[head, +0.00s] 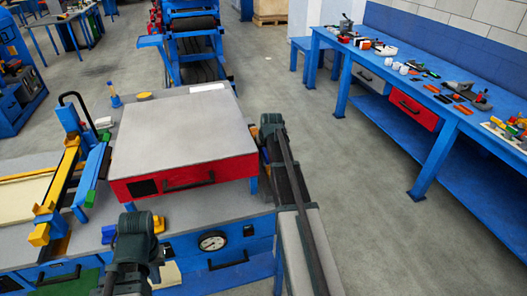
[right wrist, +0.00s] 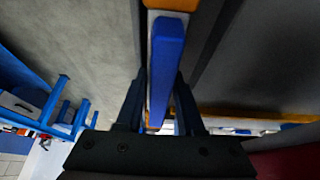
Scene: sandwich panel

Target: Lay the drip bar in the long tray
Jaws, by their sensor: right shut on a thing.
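My right gripper (right wrist: 160,105) is shut on a long blue bar (right wrist: 168,60), seen between its two dark fingers in the right wrist view. This looks like the drip bar. In the head view my right gripper (head: 271,124) is just right of the grey-topped box with a red front (head: 183,178), and the bar is mostly hidden there. My left gripper (head: 138,224) is in front of that box at the lower left; its fingers are hidden, and it seems to hold nothing. I cannot make out the long tray for certain.
A blue and yellow fixture (head: 62,185) stands on the bench at left. The bench front has a round gauge (head: 212,241). A blue workbench (head: 437,113) with tools stands at right, with open floor (head: 350,190) between. A conveyor (head: 192,45) is behind the box.

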